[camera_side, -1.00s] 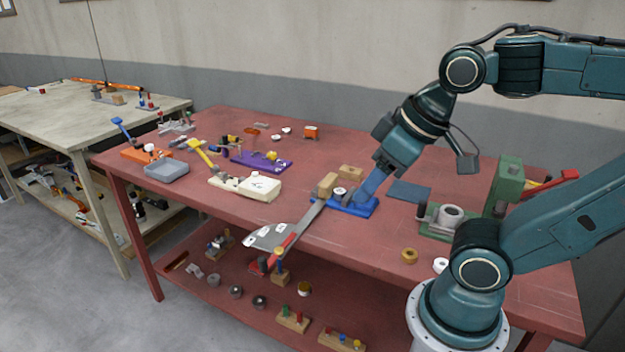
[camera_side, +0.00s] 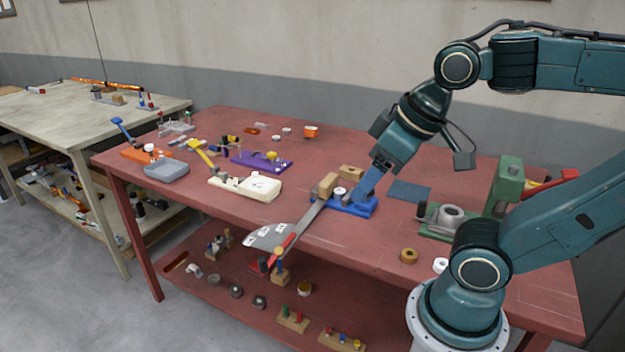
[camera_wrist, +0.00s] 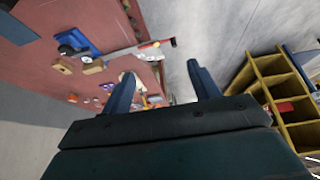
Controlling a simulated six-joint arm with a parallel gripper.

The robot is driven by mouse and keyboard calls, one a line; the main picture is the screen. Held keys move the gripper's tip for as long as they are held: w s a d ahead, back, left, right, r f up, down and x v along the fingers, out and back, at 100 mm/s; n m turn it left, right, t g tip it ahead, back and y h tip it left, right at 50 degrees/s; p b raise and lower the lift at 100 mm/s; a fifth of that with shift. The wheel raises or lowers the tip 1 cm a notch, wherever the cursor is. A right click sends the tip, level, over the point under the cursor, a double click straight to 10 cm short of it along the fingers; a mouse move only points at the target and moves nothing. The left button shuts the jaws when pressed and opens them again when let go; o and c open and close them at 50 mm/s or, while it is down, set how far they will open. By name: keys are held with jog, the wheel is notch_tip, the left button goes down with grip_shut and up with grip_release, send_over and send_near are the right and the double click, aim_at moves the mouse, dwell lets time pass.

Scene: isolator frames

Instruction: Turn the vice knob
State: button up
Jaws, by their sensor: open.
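A small blue vice (camera_side: 354,209) sits on the red bench, with a grey part on it and a long flat metal bar running from it toward the front edge. It also shows in the wrist view (camera_wrist: 70,37), at upper left, with a dark round part on it. A separate knob cannot be made out clearly. My gripper (camera_side: 364,192) points down and overlaps the vice's back right side in the side view; contact cannot be told. In the wrist view my gripper (camera_wrist: 161,68) has two blue fingers spread apart with nothing between them, and the vice lies left of them.
Wooden blocks (camera_side: 328,184) stand beside the vice. A green machine (camera_side: 504,187) and a dark blue mat (camera_side: 410,191) are to its right. A white block (camera_side: 262,187) and a purple tray (camera_side: 272,165) lie left.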

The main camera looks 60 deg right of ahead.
jog(key=w+d+g+h, duration=0.1)
jog(key=w+d+g, duration=0.1)
jog(key=w+d, duration=0.4)
jog(key=w+d+g, duration=0.1)
jog(key=w+d, duration=0.2)
jog(key=d, duration=0.5)
jog(key=d+f+g+y, duration=0.1)
jog(key=d+f, duration=0.5)
jog(key=d, duration=0.9)
jog(key=shift+w+d+f+g, duration=0.15)
jog(key=shift+w+d+g, duration=0.25)
jog(key=shift+g, duration=0.4)
jog(key=shift+f, duration=0.1)
notch_tip(320, 180, down, 14)
jog(key=shift+a+r, duration=0.1)
jog(key=shift+r, duration=0.1)
jog(key=c, duration=1)
